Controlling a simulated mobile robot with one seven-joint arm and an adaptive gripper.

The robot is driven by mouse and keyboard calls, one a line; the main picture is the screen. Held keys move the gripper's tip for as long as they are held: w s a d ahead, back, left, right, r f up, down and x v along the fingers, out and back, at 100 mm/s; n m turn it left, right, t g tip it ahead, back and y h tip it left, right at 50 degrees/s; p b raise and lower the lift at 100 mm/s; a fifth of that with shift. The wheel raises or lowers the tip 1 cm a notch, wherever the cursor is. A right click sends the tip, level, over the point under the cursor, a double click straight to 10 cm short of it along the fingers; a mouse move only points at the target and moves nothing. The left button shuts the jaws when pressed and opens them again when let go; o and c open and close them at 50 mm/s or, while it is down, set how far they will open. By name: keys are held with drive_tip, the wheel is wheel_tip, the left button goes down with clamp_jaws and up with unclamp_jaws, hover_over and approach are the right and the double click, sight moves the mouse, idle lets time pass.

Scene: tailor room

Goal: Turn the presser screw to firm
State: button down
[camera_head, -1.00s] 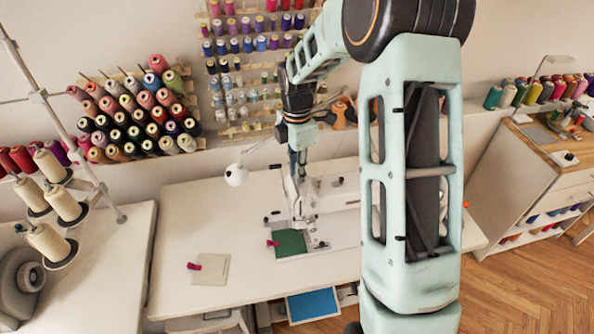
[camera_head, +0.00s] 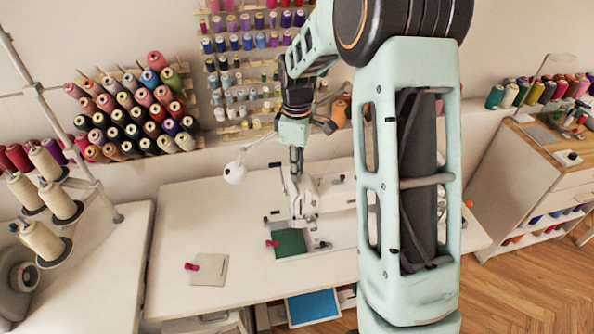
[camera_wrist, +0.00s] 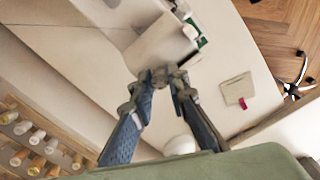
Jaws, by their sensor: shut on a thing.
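The white sewing machine (camera_head: 303,204) stands on the white table, and its head (camera_wrist: 160,45) fills the top middle of the wrist view. My gripper (camera_wrist: 161,74) points down at the top of this head, its two fingertips close together. It is shut on the presser screw, which is mostly hidden between the fingertips; its turn setting cannot be read. In the head view my gripper (camera_head: 297,160) is small, above the machine head. A green fabric piece (camera_head: 291,243) with a pink clip lies at the foot of the machine.
A beige swatch (camera_head: 207,270) with a pink clip lies on the table (camera_head: 180,225) to the left. A white round lamp head (camera_head: 235,173) is close to my gripper's left. Thread racks (camera_head: 125,118) line the wall behind.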

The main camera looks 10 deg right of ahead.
drive_tip(key=m+b, duration=0.1)
drive_tip(key=m, duration=0.6)
drive_tip(key=m+b, duration=0.1)
drive_tip(key=m, duration=0.5)
drive_tip(key=shift+m, duration=0.4)
drive_tip(key=m, duration=0.3)
drive_tip(key=shift+m, duration=0.3)
drive_tip(key=m, duration=0.3)
drive_tip(key=shift+r+m, duration=0.1)
drive_tip(key=shift+m, duration=0.2)
drive_tip(key=m+p, duration=0.1)
drive_tip(key=m, duration=0.5)
drive_tip(key=shift+m, duration=0.3)
drive_tip(key=c, duration=1.9)
unclamp_jaws()
